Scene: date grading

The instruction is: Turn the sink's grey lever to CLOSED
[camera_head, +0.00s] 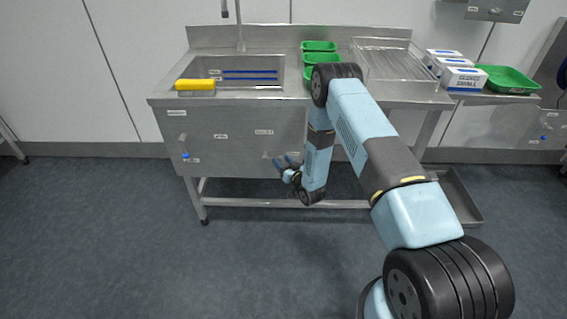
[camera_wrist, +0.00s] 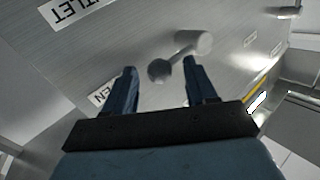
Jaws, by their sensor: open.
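In the wrist view the grey lever (camera_wrist: 177,58) sticks out from the steel front panel of the sink (camera_wrist: 130,45). It runs from a pale round hub at upper right to a darker knob at lower left. My gripper (camera_wrist: 159,68) is open, with its two dark blue fingers on either side of the knob; I cannot tell whether they touch it. A label ending in "TLET" shows at upper left, and one ending in "EN" is partly hidden by the left finger. In the head view my gripper (camera_head: 283,164) is at the sink's front panel (camera_head: 230,155), below the outlet label.
A yellow sponge (camera_head: 195,85) lies on the basin's front rim. Green trays (camera_head: 319,46), a ribbed drainer (camera_head: 390,62) and white boxes (camera_head: 464,79) stand to the right. The floor at left is clear.

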